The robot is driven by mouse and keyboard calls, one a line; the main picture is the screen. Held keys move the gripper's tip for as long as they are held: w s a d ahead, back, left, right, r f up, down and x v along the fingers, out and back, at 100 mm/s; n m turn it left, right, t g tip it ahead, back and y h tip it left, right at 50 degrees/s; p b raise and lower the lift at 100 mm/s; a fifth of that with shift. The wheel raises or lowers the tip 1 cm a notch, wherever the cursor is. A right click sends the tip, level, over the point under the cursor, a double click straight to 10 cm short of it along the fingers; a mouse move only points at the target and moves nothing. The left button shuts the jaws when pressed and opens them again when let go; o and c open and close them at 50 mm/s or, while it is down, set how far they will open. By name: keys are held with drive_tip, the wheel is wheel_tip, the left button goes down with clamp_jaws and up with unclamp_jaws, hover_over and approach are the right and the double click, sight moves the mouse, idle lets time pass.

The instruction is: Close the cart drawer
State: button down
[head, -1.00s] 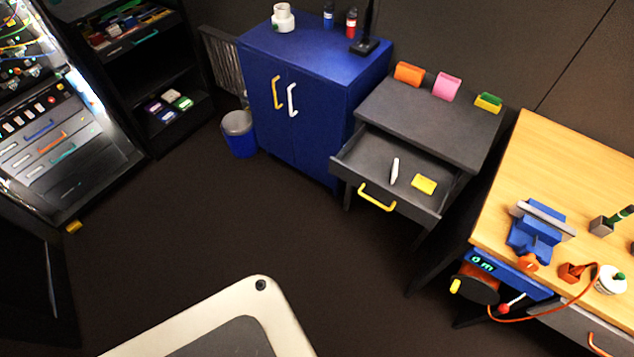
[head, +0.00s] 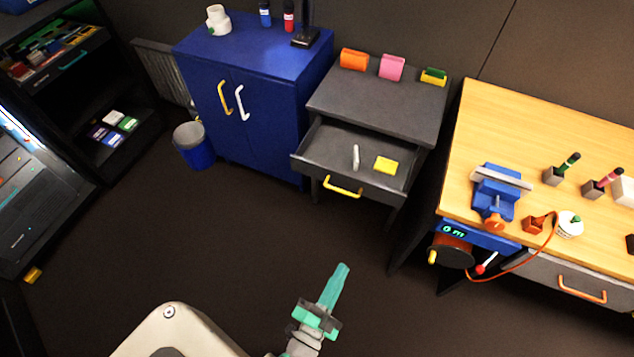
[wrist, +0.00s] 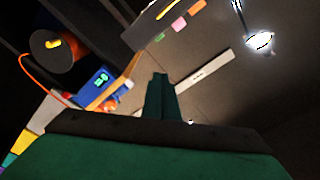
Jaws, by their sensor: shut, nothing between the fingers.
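The grey cart (head: 375,105) stands between the blue cabinet and the wooden bench in the head view. Its drawer (head: 322,150) is pulled open toward me, with a yellow handle (head: 343,187) on its front. A white stick-like item (head: 355,157) and a yellow block (head: 385,165) lie in the drawer. My green gripper (head: 341,268) is at the bottom middle of the head view, apart from the drawer front and below the handle in the picture. Its fingers are shut and empty. They also show in the wrist view (wrist: 160,78), where I cannot make out the drawer clearly.
The blue cabinet (head: 250,90) with a bin (head: 194,147) stands left of the cart. The wooden bench (head: 540,130) with a blue vise (head: 495,190), crank reel (head: 452,250) and orange cable is on the right. Dark floor before the drawer is free.

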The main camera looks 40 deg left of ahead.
drive_tip(key=w+a+f+m, duration=0.4)
drive_tip(key=w+a, duration=0.2)
drive_tip(key=a, duration=0.4)
drive_tip(key=m+y, duration=0.1)
drive_tip(key=m, duration=0.2)
approach(322, 175)
drive_tip(key=shift+g, duration=0.4)
drive_tip(key=x, duration=0.4)
drive_tip(key=r+x, duration=0.1)
drive_tip(key=x, duration=0.1)
drive_tip(key=shift+w, duration=0.25)
